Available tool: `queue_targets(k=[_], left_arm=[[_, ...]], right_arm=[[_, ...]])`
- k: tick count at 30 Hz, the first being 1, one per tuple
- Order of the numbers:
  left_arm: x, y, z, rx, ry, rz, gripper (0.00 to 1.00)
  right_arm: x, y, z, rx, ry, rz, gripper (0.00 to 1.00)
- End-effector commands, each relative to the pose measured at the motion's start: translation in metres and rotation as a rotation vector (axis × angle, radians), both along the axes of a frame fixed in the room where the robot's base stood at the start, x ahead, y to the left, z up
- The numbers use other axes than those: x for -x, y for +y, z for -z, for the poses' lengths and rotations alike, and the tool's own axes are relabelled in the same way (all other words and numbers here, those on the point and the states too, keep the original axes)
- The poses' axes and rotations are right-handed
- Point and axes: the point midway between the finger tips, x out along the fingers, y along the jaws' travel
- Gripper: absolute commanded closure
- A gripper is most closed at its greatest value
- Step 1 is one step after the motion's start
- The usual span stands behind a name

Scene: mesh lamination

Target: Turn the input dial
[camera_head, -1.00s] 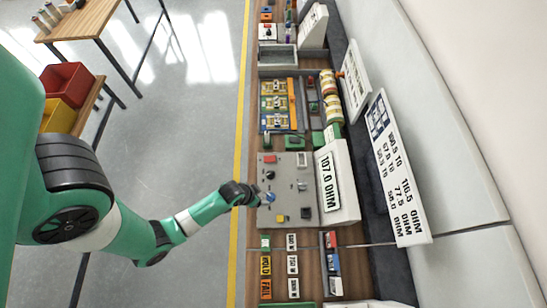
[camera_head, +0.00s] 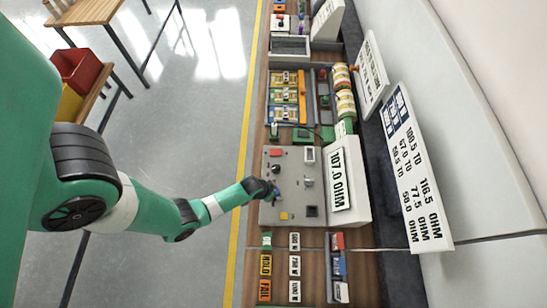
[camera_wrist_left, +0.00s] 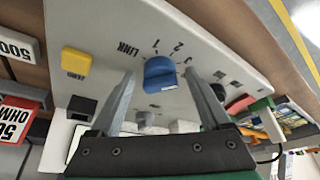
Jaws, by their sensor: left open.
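The grey instrument panel (camera_head: 296,160) lies on the bench with a display reading 107.0 OHM (camera_head: 340,180). In the left wrist view, the blue dial (camera_wrist_left: 160,75) sits on the panel by marks LINK, 1, 2 and a partly covered 3. My left gripper (camera_wrist_left: 159,71) is open, with one finger on each side of the dial and a visible gap to each. In the head view my left gripper (camera_head: 274,191) is over the panel's near edge and mostly hides the dial. My right gripper is not in view.
A yellow button (camera_wrist_left: 76,62) is beside the dial. A red button (camera_head: 275,153) and a black knob (camera_head: 275,169) are elsewhere on the panel. Label tiles (camera_head: 294,265) lie at one end, and a rack of parts (camera_head: 287,95) lies at the other.

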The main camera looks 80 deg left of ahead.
Motion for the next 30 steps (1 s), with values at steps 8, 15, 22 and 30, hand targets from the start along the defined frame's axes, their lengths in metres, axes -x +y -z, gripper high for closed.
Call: queue_targets(k=[8, 15, 22, 30], left_arm=[[0.0003, -0.0001, -0.0002, 0.0, 0.0, 0.0, 0.62], [0.0003, -0.0001, -0.0002, 0.0, 0.0, 0.0, 1.0], [0.0002, -0.0004, -0.0003, 0.0, 0.0, -0.021, 1.0], [-0.0007, -0.0018, -0.0002, -0.001, 0.001, -0.14, 1.0]], right_arm=[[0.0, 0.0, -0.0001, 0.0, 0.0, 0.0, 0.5], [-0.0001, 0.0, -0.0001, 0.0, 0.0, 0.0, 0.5], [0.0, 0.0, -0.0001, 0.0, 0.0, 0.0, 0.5], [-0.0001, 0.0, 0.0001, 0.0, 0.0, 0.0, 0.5]])
